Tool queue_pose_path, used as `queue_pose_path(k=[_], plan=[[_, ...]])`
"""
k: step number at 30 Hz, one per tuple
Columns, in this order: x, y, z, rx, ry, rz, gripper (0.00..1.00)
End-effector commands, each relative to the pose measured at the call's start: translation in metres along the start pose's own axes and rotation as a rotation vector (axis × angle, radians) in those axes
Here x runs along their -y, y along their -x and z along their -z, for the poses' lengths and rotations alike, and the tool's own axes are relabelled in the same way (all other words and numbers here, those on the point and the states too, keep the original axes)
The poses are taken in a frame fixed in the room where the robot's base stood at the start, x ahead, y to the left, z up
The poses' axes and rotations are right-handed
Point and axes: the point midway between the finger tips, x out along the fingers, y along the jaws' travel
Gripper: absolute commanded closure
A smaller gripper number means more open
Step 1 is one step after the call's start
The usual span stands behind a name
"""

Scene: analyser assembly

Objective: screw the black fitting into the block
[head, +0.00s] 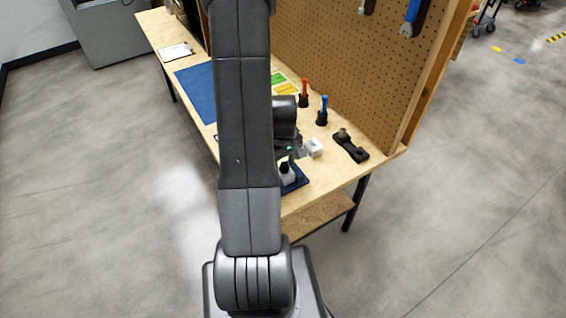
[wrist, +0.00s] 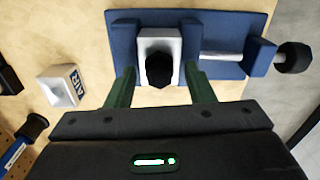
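The black fitting (wrist: 159,71) is a dark, faceted piece on the light grey block (wrist: 174,42) in the wrist view. How deep it sits in the block cannot be told. The block stands in a blue fixture (wrist: 121,40), between raised blue walls. My gripper (wrist: 159,88) is open, with one green finger to the left of the fitting and one to the right, apart from it. Nothing is held. In the head view, the block (head: 288,177) and blue fixture (head: 299,181) show at the bench's near end, partly hidden by my arm.
A white box marked AIR (wrist: 62,87) lies left of the fixture. A clamp's black knob (wrist: 293,58) sticks out at the right. A black holder (head: 351,147), red and blue tools (head: 322,111) in stands, and a pegboard (head: 375,75) are on the bench's right side.

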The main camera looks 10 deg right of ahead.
Motion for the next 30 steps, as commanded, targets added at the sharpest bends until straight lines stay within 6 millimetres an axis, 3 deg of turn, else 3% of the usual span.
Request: queue_pose_path(k=[1,3,5,6,19,30], plan=[[0.0,0.0,0.0,0.0,0.0,0.0,0.62],[0.0,0.0,0.0,0.0,0.0,0.0,0.76],[0.0,0.0,0.0,0.0,0.0,0.0,0.79],[0.0,0.0,0.0,0.0,0.0,0.0,0.49],[0.0,0.006,0.0,-0.001,0.0,0.0,0.49],[-0.001,0.057,0.001,-0.005,0.0,-0.003,0.49]])
